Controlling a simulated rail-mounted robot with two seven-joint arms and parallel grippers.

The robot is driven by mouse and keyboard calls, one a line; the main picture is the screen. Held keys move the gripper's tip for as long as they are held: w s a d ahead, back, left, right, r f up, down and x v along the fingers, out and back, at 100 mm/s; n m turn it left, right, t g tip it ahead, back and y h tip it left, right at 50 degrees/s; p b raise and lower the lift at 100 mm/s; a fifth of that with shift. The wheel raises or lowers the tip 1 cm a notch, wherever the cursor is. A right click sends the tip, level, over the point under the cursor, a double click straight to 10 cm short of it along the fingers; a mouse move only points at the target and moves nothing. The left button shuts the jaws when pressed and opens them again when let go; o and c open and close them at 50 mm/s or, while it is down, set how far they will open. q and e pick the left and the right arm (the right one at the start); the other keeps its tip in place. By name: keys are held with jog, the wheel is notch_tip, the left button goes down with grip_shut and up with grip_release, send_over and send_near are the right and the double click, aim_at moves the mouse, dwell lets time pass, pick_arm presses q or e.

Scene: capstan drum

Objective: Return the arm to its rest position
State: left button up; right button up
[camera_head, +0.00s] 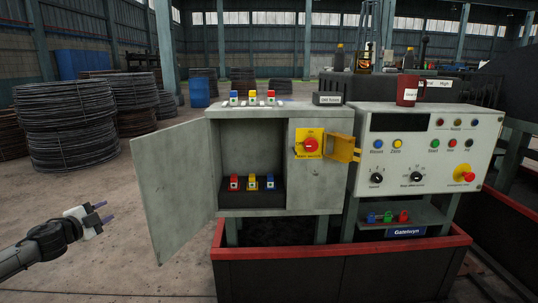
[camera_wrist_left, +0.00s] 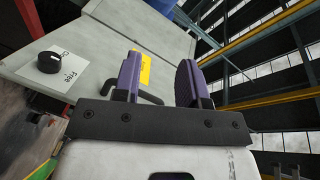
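My left arm (camera_head: 40,248) comes in low from the left in the head view. Its gripper (camera_head: 103,212) is in the air over the bare floor, left of the grey cabinet's open door (camera_head: 178,185) and apart from it. In the left wrist view the two purple fingers of the gripper (camera_wrist_left: 160,82) stand apart with nothing held between them. Beyond them is a grey panel (camera_wrist_left: 95,38) with a black knob, a yellow label and a dark handle. My right gripper is not in view.
The grey cabinet (camera_head: 320,189) holds red, yellow and blue fuses (camera_head: 252,184), with several more on top. A yellow flap (camera_head: 343,148) is open beside its red switch (camera_head: 311,145). A control console (camera_head: 425,150) stands right. Wire coils (camera_head: 65,125) stand back left; floor around the gripper is clear.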

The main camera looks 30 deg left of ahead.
pick_arm(q)
jog(key=s+d+f+n+g+y+p, duration=0.1)
jog(key=s+d+f+n+g+p, duration=0.2)
jog(key=d, duration=0.6)
jog(key=s+d+f+g+y+p, duration=0.2)
jog(key=d+f+p, duration=0.15)
jog(key=d, duration=0.55)
jog(key=s+d+f+n+g+y+p, duration=0.1)
jog(key=s+d+f+n+g+p, duration=0.2)
jog(key=d, duration=0.6)
jog(key=s+d+r+n+g+h+p, duration=0.2)
jog(key=s+d+r+h+p, duration=0.2)
jog(key=s+d+p, duration=0.8)
jog(key=s+d+r+n+g+h+p, duration=0.15)
jog(key=s+d+r+h+p, duration=0.25)
jog(key=s+d+p, duration=0.8)
notch_tip(320, 180, up, 37)
jog(key=d+g+p, duration=0.1)
jog(key=p, duration=3.5)
jog(key=shift+w+d, duration=0.3)
jog(key=shift+w, duration=0.05)
